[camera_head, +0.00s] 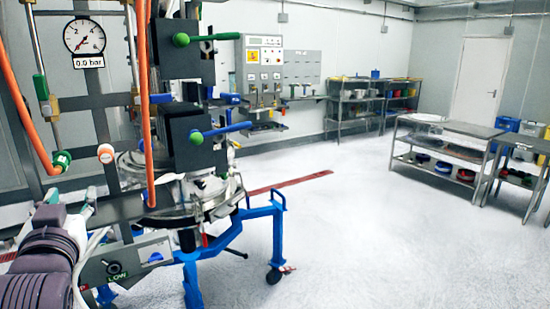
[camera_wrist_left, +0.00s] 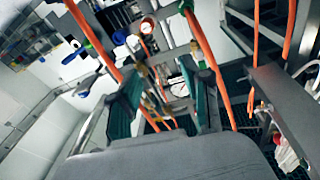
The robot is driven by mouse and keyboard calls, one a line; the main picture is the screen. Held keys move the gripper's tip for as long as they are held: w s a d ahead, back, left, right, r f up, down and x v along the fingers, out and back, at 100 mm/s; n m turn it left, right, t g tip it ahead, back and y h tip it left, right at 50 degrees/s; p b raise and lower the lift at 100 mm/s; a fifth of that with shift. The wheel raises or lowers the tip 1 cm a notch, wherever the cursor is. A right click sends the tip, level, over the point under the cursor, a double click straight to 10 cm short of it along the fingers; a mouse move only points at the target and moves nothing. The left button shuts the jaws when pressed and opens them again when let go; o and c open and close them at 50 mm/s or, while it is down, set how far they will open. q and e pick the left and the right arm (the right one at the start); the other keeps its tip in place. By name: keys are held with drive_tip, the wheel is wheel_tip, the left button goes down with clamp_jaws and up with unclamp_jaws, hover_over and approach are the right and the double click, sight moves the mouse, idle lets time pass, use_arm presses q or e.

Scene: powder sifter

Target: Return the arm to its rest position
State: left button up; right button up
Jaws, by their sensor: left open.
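My left arm comes in at the lower left of the head view. Its gripper (camera_head: 70,204) is in front of the sifter frame, beside the control panel marked LOW (camera_head: 115,268). In the left wrist view the two teal-padded fingers of the gripper (camera_wrist_left: 163,98) are spread apart with nothing held between them. Orange hoses and the sifter's metal frame show beyond the fingers. The powder sifter (camera_head: 185,180) stands on a blue wheeled frame (camera_head: 277,240). My right gripper is not in view.
Orange hoses (camera_head: 148,110) and a pressure gauge (camera_head: 84,36) reading about 0.0 bar are close to the arm. Blue and green handles (camera_head: 215,131) stick out from the sifter. Steel tables (camera_head: 440,150) stand at the right. The floor (camera_head: 370,240) between is clear.

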use_arm(q)
drive_tip(key=s+d+f+m+g+h, duration=0.1)
drive_tip(key=s+d+f+g+h, duration=0.1)
drive_tip(key=f, duration=0.7)
drive_tip(key=s+d+f+m+g+h, duration=0.1)
drive_tip(key=d+f+g, duration=0.1)
drive_tip(key=f, duration=0.7)
drive_tip(key=s+d+f+m+g+h, duration=0.2)
drive_tip(key=f, duration=0.7)
drive_tip(key=s+d+f+m+g+h, duration=0.15)
drive_tip(key=s+d+f+g, duration=0.25)
drive_tip(key=s+f, duration=0.55)
drive_tip(key=s+d+f+g+h, duration=0.2)
drive_tip(key=s+d+f+g, duration=0.15)
drive_tip(key=s+f, duration=0.55)
wheel_tip(320, 180, down, 21)
drive_tip(key=g, duration=0.2)
drive_tip(key=s+a+f, duration=0.1)
drive_tip(key=s+f, duration=0.8)
drive_tip(key=f, duration=0.1)
drive_tip(key=s+a+f, duration=0.2)
drive_tip(key=s+f, duration=0.7)
drive_tip(key=f, duration=0.1)
drive_tip(key=shift+s+a+f+g+y, duration=0.15)
drive_tip(key=shift+s+a+g+y, duration=0.1)
drive_tip(key=shift+g+y, duration=0.15)
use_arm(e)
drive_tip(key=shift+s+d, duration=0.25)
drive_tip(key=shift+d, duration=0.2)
